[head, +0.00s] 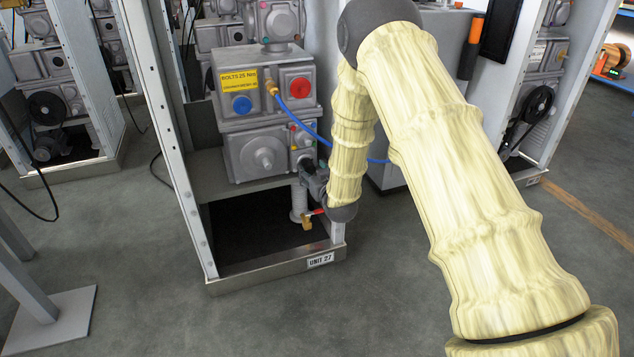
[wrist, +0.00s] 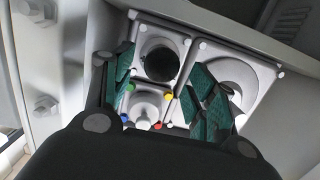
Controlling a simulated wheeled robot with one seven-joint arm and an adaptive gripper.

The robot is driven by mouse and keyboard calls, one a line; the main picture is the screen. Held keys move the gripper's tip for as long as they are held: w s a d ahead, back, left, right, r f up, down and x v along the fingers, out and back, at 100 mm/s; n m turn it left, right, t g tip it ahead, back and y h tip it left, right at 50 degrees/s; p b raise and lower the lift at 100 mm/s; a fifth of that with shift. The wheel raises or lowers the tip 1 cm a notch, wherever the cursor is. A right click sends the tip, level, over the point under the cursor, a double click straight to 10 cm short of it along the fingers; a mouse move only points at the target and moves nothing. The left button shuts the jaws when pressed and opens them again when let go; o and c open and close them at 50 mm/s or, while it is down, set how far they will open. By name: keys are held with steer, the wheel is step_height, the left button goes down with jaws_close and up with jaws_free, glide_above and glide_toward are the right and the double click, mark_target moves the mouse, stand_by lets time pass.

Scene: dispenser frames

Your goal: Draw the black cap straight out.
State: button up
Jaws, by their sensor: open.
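The black cap (wrist: 160,62) shows in the wrist view as a dark round face in a light grey square housing. My gripper (wrist: 161,66) is open, with one green-padded finger left of the cap and the other to its right. No contact with the cap shows, and I cannot tell how far the fingertips are from it in depth. In the head view my gripper (head: 316,184) is at the lower right of the grey machine (head: 262,150) in the Unit 27 frame. The cap cannot be made out there; my gripper and forearm cover that area.
A small boss (wrist: 145,107) with coloured dots lies below the cap, and a round flange (wrist: 232,75) is partly behind the right finger. A blue hose (head: 310,131) passes behind my arm. A red-handled valve (head: 307,222) is just below my gripper. A frame post (head: 172,140) stands left.

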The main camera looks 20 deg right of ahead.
mark_target(310, 169)
steer(key=shift+w+f+b, duration=0.15)
steer(key=shift+w+b, duration=0.1)
steer(key=shift+w, duration=0.6)
steer(key=shift+w+f+b, duration=0.1)
steer(key=shift+w+b, duration=0.15)
steer(key=shift+w, duration=0.6)
steer(key=c, duration=1)
steer(key=shift+c, duration=0.2)
steer(key=shift+s, duration=0.1)
steer(key=s+p, duration=0.3)
steer(key=s, duration=0.4)
steer(key=shift+s, duration=0.4)
steer(key=shift+d, duration=0.1)
steer(key=shift+s, duration=0.1)
